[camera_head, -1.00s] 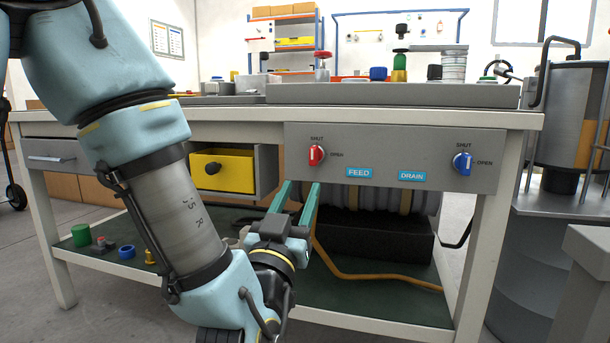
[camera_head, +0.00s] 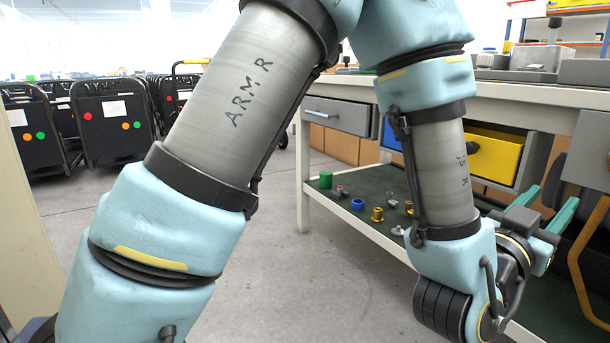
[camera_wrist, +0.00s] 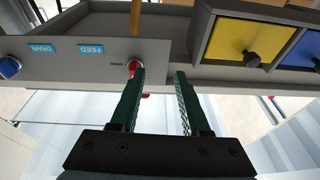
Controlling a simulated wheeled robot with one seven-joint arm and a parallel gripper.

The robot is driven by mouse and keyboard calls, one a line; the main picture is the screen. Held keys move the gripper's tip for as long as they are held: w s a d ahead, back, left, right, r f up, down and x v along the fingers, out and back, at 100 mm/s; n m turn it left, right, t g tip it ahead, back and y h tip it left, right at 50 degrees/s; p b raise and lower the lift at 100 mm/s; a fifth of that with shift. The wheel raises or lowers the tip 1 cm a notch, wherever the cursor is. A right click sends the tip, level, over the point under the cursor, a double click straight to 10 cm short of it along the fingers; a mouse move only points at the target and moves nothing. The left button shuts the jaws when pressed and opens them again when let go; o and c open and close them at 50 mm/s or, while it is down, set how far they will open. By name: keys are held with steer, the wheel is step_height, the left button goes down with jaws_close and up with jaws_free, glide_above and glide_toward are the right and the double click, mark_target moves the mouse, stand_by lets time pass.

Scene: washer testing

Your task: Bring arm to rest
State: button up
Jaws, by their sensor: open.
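My arm fills the middle of the head view, with its lower part bent down beside the workbench. My gripper (camera_head: 546,204) is at the right in the head view, in front of the bench, with two green fingers pointing up and away. In the wrist view my gripper (camera_wrist: 159,75) shows its two fingers apart with nothing between them. The red valve knob (camera_wrist: 134,68) lies beyond one fingertip in the wrist view; I cannot tell whether they touch. The blue valve knob (camera_wrist: 10,67) is at the far left edge there.
The workbench (camera_head: 480,92) stands at right, with a yellow drawer (camera_head: 495,155) partly open. Its lower green shelf (camera_head: 345,200) holds several small fittings. Black wheeled carts (camera_head: 105,125) stand at the back left. The floor (camera_head: 300,270) between carts and bench is clear.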

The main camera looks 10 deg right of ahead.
steer(key=w+a+f+n+t+y+p, duration=0.1)
steer(key=w+a+f+n+y+p, duration=0.15)
steer(key=w+a+y, duration=0.65)
steer(key=w+a+f+n+y+p, duration=0.15)
steer(key=w+a+f, duration=0.35)
steer(key=w, duration=0.9)
steer(key=w+a+f+n+g+y+p, duration=0.1)
steer(key=a+n+g+y, duration=0.15)
steer(key=a, duration=0.85)
steer(key=w+a+n+g+y+p, duration=0.1)
steer(key=w+a+n+y+p, duration=0.2)
steer(key=a, duration=0.9)
steer(key=s+a+r+n+g+y, duration=0.1)
steer(key=s+a+n+g+y, duration=0.1)
steer(key=s+a, duration=0.3)
steer(key=s+a+r+n+g+y, duration=0.1)
steer(key=s+a+n, duration=0.15)
steer(key=a, duration=0.45)
step_height(320, 180, up, 37)
steer(key=m+p, duration=0.1)
steer(key=p, duration=3.7)
steer(key=shift+w+d, duration=0.15)
steer(key=shift+d, duration=0.15)
